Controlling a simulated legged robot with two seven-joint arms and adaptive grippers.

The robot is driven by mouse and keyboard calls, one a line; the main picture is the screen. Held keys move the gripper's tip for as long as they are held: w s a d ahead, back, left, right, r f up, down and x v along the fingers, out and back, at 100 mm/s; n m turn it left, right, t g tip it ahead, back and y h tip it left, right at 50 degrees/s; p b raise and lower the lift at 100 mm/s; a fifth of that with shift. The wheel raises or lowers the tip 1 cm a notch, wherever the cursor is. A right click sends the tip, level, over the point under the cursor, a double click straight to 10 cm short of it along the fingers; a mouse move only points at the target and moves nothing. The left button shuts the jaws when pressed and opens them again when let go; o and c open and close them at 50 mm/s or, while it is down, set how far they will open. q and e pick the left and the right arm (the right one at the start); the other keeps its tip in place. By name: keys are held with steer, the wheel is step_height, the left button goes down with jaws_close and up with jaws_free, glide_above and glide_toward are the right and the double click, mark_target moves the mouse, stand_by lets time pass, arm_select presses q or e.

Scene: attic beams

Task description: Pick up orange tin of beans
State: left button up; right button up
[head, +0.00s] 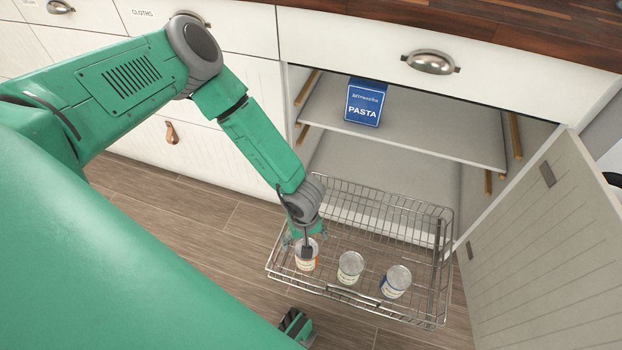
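The orange tin of beans (306,262) stands upright at the front left of the pulled-out wire basket (375,303). Its orange label shows below my gripper. My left gripper (305,246) reaches down over this tin from above, with its fingers at the tin's rim. I cannot tell whether the fingers are closed on it, because the wrist and fingers hide part of the tin's top.
A pale-labelled tin (350,268) and a blue-labelled tin (396,282) stand to the right in the basket. A blue pasta box (365,102) sits on the shelf (430,130) above. The open cabinet door (550,235) bounds the right side. The basket's back is empty.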

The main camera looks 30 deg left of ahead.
mark_target(305, 265)
arm_select(q)
steer(key=f, duration=0.2)
steer(key=f+b, duration=0.1)
steer(key=shift+d+f, duration=0.25)
steer(key=shift+d, duration=0.05)
steer(key=f+b, duration=0.2)
steer(key=f, duration=0.3)
steer(key=shift+w+a+f+b, duration=0.15)
steer(key=shift+a+f+b, duration=0.1)
steer(key=shift+b, duration=0.15)
steer(key=shift+d+r, duration=0.1)
steer(key=shift+d, duration=0.05)
arm_select(e)
steer(key=f, duration=0.4)
steer(key=shift+d+f, duration=0.2)
arm_select(q)
steer(key=shift+c, duration=1.3)
steer(key=c, duration=1.3)
steer(key=shift+c, duration=0.5)
